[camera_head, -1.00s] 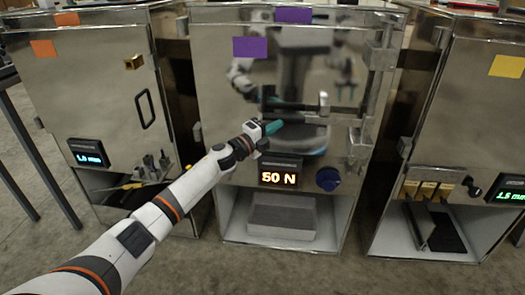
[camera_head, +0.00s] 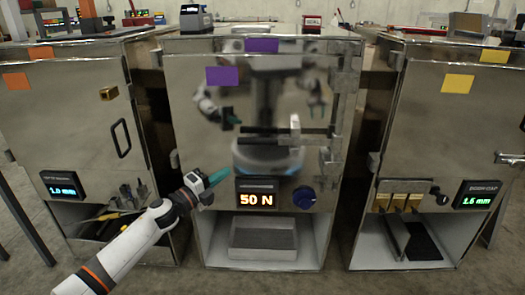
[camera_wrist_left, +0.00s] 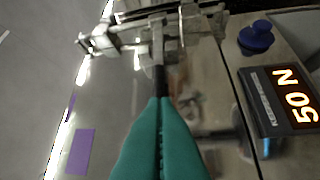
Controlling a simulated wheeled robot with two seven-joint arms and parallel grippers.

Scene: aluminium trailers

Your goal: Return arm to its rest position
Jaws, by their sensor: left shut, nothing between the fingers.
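My left gripper (camera_head: 217,178) shows in the head view in front of the middle metal cabinet (camera_head: 190,120), left of its lit "50 N" display (camera_head: 256,200). Its teal fingers (camera_wrist_left: 160,145) are together in the left wrist view, with nothing between them. My left arm (camera_head: 135,245) reaches in from the lower left. In the left wrist view the cabinet's front, its blue knob (camera_wrist_left: 256,37) and the display (camera_wrist_left: 290,97) lie beyond the fingers. I cannot tell whether the fingertips touch the cabinet. My right gripper is not seen directly.
A cabinet with a "1.0 mm" display (camera_head: 64,186) stands at the left, and one with a "1.6 mm" display (camera_head: 478,196) at the right. The concrete floor in front is clear.

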